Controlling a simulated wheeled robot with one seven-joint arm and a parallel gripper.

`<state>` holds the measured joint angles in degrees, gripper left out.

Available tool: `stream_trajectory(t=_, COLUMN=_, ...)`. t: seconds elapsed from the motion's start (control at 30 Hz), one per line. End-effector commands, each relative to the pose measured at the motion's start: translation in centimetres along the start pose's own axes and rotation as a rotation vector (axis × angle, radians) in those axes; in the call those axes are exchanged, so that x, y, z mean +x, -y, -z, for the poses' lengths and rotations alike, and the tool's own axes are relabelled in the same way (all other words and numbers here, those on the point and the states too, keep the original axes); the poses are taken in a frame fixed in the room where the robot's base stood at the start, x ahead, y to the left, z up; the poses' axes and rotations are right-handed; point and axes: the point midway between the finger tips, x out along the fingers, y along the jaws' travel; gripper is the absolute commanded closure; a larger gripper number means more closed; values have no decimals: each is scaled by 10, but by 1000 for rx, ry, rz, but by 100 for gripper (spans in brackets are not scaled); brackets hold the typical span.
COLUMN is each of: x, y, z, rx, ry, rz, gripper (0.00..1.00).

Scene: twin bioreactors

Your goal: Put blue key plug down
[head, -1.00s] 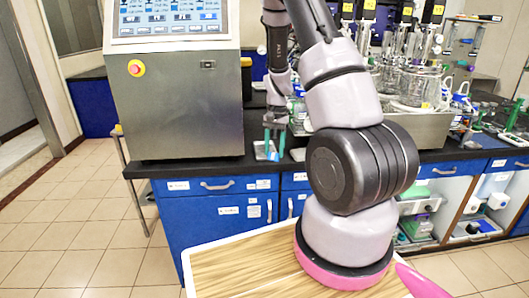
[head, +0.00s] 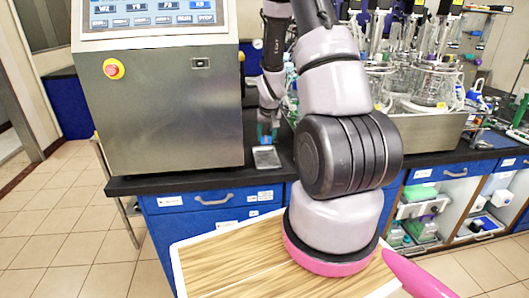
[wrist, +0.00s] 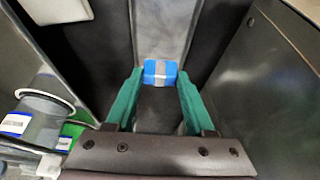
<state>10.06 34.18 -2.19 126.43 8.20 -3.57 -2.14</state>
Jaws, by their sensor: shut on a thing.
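The blue key plug (wrist: 160,72) is a small blue block with a grey band across it. In the wrist view it sits between the green fingertips of my gripper (wrist: 158,82), which is shut on it. In the head view my gripper (head: 267,136) is over the black bench, just behind a small grey tray (head: 266,158). The plug is too small there to make out clearly. Whether it touches the surface below cannot be told.
A large steel control cabinet (head: 172,110) with a screen and red button stands left of my gripper. Glass bioreactor vessels (head: 428,82) stand at the right. Grey bottle-like labware (wrist: 38,112) is close at the left.

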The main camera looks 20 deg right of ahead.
Motion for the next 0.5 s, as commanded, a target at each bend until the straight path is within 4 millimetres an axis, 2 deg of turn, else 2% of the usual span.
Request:
stream_trajectory(t=0.1, x=18, y=0, z=-8, rx=1, ry=2, rz=0, gripper=100)
stream_trajectory(t=0.27, x=28, y=-1, z=-11, rx=1, ry=1, rz=-1, gripper=100)
stream_trajectory(t=0.5, x=58, y=0, z=-25, rx=1, ry=3, rz=0, gripper=100)
